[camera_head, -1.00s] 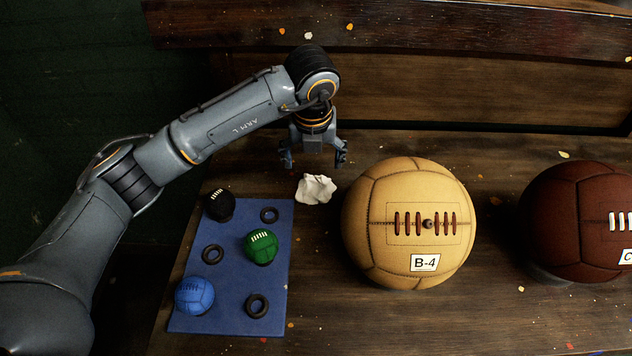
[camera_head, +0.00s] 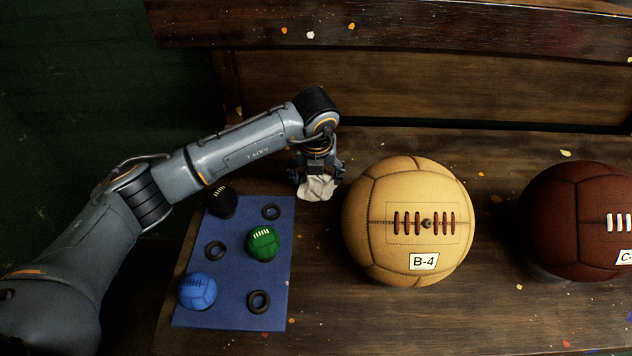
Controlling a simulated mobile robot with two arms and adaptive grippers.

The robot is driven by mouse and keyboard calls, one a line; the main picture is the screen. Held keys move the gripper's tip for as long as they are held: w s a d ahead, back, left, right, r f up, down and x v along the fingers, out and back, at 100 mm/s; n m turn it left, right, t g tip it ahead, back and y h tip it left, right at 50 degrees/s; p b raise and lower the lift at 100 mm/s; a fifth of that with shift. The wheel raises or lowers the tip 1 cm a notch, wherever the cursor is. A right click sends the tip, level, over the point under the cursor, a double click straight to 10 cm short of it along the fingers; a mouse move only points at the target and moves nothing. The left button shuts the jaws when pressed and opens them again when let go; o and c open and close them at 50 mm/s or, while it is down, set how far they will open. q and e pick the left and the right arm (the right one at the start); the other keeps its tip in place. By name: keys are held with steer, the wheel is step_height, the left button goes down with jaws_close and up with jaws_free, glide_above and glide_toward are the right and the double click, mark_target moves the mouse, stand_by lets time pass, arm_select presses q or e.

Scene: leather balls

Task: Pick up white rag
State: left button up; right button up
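The white rag (camera_head: 318,188) lies crumpled on the wooden bench, between the blue mat and the large tan ball. My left gripper (camera_head: 318,178) points down right over the rag and hides its upper part. Its fingers are spread, one at each side of the rag. Whether the fingers touch the rag cannot be told from this view. My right gripper is not in view.
The blue mat (camera_head: 232,312) holds a black ball (camera_head: 222,203), a green ball (camera_head: 263,243), a blue ball (camera_head: 197,291) and several black rings. The tan ball (camera_head: 408,255) stands close to the right of the rag. A dark red ball (camera_head: 575,225) sits farther right. The bench's backrest (camera_head: 430,95) rises behind.

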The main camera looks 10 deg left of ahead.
arm_select(q)
steer(key=c, duration=0.7)
steer(key=shift+c, duration=1.1)
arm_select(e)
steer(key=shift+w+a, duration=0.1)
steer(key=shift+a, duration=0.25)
arm_select(q)
steer(key=shift+r, duration=0.1)
step_height(320, 180, up, 9)
steer(key=shift+r+b, duration=0.1)
steer(key=shift+b, duration=0.8)
steer(key=shift+r, duration=0.35)
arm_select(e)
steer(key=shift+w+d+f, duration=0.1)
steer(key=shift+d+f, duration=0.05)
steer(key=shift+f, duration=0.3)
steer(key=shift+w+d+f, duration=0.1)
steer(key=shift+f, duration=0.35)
